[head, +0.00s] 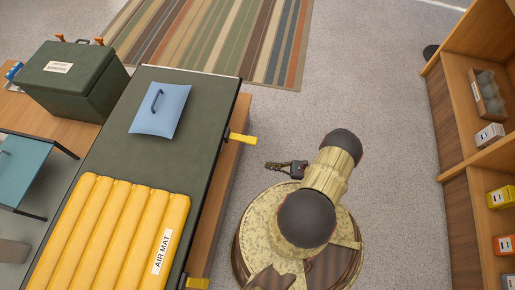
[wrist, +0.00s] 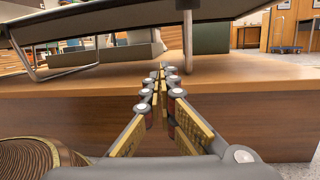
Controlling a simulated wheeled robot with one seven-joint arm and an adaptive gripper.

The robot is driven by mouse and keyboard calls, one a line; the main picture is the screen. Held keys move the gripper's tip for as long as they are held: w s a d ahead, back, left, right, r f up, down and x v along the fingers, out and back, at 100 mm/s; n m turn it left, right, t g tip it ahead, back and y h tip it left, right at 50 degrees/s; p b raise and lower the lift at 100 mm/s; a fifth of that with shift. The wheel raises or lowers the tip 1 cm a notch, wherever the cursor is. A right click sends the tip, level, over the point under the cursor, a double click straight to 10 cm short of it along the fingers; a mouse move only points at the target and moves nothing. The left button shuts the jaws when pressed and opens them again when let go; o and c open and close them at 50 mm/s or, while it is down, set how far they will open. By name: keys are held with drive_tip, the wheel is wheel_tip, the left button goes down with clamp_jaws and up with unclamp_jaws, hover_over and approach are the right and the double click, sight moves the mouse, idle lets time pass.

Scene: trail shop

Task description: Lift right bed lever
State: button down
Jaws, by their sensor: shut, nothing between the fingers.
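A green cot bed (head: 200,100) with a dark frame lies at the left in the head view. A yellow lever (head: 243,138) sticks out from its right side, near the pillow end. A second yellow lever (head: 197,284) shows at the lower edge of that side. My gripper (head: 268,165) is right of the bed, a little below and right of the upper lever in the picture, and apart from it. In the wrist view my gripper (wrist: 161,68) is shut and empty, in front of the wooden platform under the bed. I cannot make out a lever there.
A blue pillow (head: 160,108) and a yellow air mat (head: 110,238) lie on the bed. A green box (head: 72,80) stands on the wooden platform (wrist: 90,100). A wooden shelf (head: 455,130) with small boxes is at the right. Grey floor (head: 300,115) is clear between bed and shelf.

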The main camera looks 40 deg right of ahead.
drive_tip(key=w+d+r+m+t, duration=0.1)
drive_tip(key=d+r+t, duration=0.2)
drive_tip(key=d, duration=0.1)
approach(243, 138)
drive_tip(key=shift+w+a+f+h+b, duration=0.4)
drive_tip(key=shift+w+a+f, duration=0.45)
drive_tip(key=shift+a, duration=0.15)
drive_tip(key=shift+r, duration=0.1)
drive_tip(key=r+g+h+p, duration=0.1)
drive_tip(key=p, duration=0.1)
drive_tip(key=r+g+p, duration=0.1)
drive_tip(key=p, duration=0.2)
drive_tip(key=shift+s+d+r+h+p, duration=0.15)
drive_tip(key=shift+s+d+h+p, duration=0.05)
drive_tip(key=shift+h+p, duration=0.2)
